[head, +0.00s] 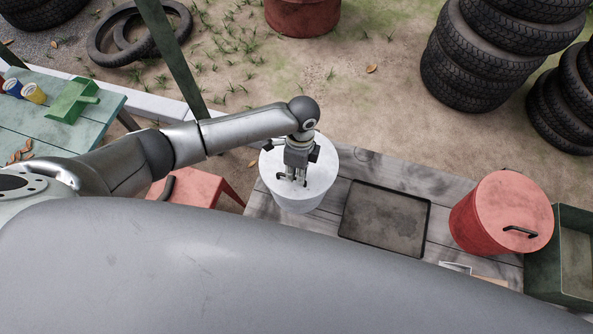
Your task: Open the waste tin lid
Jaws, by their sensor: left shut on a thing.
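A round white tin (299,201) with a flat white lid (325,165) stands on the grey plank surface, left of the black tray. The lid appears seated on the tin. My left gripper (292,181) points down over the lid and is shut on its small dark handle, which the fingers partly hide. A round red tin (480,220) with a red lid (513,205) and a black handle (520,231) stands at the right. The frame does not show which tin is the waste tin. My right gripper is not in view.
A black-rimmed flat tray (385,218) lies between the tins on the plank surface (452,195). A green crate (543,262) stands right of the red tin. Stacked tyres (480,60) stand behind. A green table (45,115) and a red object (200,187) are at left.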

